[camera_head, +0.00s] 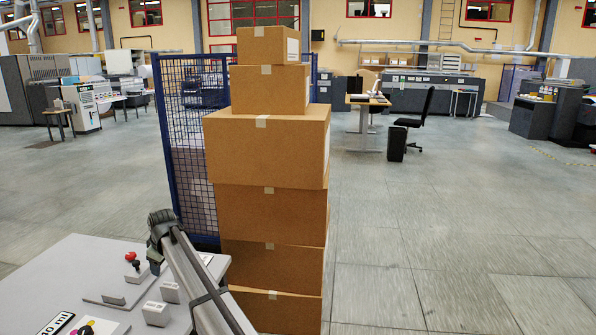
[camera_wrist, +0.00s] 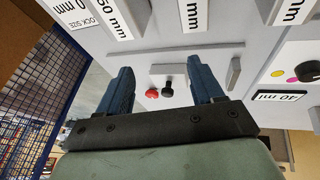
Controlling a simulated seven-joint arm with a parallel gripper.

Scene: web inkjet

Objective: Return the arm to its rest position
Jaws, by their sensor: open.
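My gripper (camera_wrist: 164,84) shows in the wrist view with its two blue fingers spread apart and nothing between them that it grips. In the head view, part of my arm (camera_head: 198,277) rises from the bottom edge over the right side of the panel (camera_head: 50,270). The red knob (camera_head: 130,257) is left of the arm there. My fingers cannot be made out in the head view.
A tall stack of cardboard boxes (camera_head: 265,150) stands just right of the arm. A blue mesh fence (camera_head: 185,140) is behind it and shows at left in the wrist view (camera_wrist: 50,110). Open floor (camera_head: 450,240) lies to the right, with a desk and black chair (camera_head: 415,122) further back.

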